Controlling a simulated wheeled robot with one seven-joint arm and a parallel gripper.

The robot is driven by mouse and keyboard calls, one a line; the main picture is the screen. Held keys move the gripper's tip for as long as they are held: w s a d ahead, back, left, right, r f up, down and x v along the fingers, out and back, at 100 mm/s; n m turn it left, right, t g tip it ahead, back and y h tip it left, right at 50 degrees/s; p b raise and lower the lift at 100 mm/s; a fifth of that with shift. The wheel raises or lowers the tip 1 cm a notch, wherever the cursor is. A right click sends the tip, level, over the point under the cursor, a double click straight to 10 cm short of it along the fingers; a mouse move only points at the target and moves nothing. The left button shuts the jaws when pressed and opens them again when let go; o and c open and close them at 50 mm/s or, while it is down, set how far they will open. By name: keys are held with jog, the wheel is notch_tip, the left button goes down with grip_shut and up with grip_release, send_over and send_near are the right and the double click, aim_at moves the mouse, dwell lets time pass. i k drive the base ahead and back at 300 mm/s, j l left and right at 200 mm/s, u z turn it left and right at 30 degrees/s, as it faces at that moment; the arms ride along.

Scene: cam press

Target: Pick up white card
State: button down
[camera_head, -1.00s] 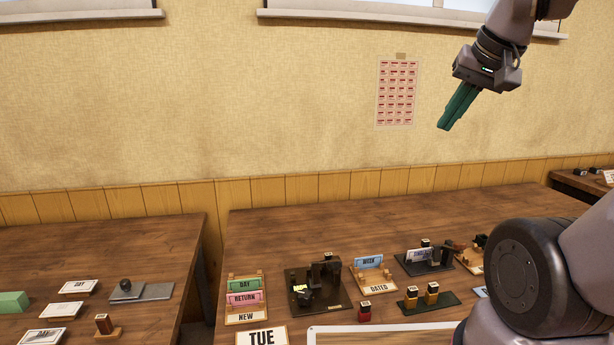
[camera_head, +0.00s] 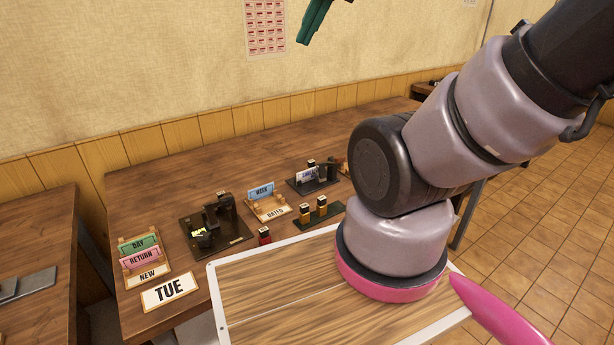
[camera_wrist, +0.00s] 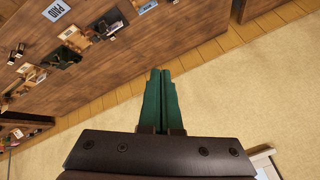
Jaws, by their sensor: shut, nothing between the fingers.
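My gripper (camera_head: 304,38) is at the top edge of the head view, high in front of the wall and well away from the tabletop items. Its green fingers are together and empty, as the wrist view (camera_wrist: 161,74) also shows. A pale, white-and-blue card (camera_head: 307,174) stands in a black holder (camera_head: 322,183) at the back of the table; I cannot tell if it is the white card. A white sign reading TUE (camera_head: 169,291) lies at the table's front left.
The wooden table (camera_head: 200,165) also holds green and pink cards in a rack (camera_head: 140,257), a black press-like device (camera_head: 216,228), a blue-card rack (camera_head: 268,204) and small stamps (camera_head: 322,207). A second table (camera_head: 30,240) is at left. Tiled floor (camera_head: 540,230) is open at right.

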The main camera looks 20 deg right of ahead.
aim_at(308, 175)
jog(key=l+u, duration=0.45)
jog(key=l, duration=0.25)
jog(key=k+l+u, duration=0.15)
jog(key=l+u, duration=0.3)
jog(key=l, duration=0.2)
